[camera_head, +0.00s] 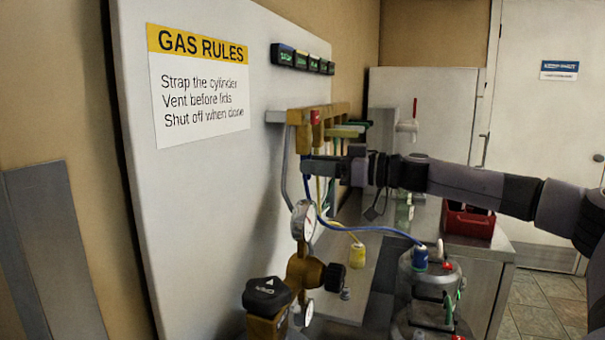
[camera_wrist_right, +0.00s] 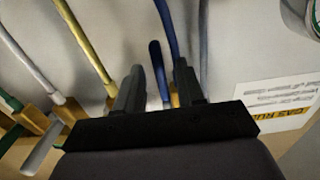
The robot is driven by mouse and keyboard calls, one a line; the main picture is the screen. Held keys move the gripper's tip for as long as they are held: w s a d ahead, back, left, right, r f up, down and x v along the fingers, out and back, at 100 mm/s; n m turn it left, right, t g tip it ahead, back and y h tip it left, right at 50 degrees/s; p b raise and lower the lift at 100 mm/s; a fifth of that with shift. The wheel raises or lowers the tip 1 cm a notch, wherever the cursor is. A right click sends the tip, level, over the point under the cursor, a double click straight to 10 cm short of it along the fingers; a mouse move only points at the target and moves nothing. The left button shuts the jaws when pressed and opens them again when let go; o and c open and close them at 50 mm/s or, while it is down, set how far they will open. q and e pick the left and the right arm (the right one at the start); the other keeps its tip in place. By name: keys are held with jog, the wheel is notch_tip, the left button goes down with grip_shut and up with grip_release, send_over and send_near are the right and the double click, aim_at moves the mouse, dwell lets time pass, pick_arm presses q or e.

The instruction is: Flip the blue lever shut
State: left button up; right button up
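The blue lever (camera_wrist_right: 157,72) shows in the right wrist view as a short rounded handle pointing up in the picture, between my right gripper's two fingers. My right gripper (camera_wrist_right: 160,84) is open, with a visible gap on the lever's left side; I cannot tell whether either finger touches it. In the head view my right gripper (camera_head: 312,167) is at the wall panel, just below the brass valve manifold (camera_head: 300,117). There the blue lever is mostly hidden by the gripper and cannot be made out clearly. My left gripper is not in view.
Blue hose (camera_wrist_right: 168,25) runs close by the right finger; yellow hose (camera_wrist_right: 85,42) lies left. Below the gripper are a pressure gauge (camera_head: 304,221) and brass regulator (camera_head: 301,268).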

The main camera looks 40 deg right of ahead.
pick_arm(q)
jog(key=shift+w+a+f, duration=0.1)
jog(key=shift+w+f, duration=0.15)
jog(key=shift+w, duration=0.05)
pick_arm(e)
jog(key=shift+w+a, duration=0.15)
jog(key=shift+w, duration=0.25)
grip_shut()
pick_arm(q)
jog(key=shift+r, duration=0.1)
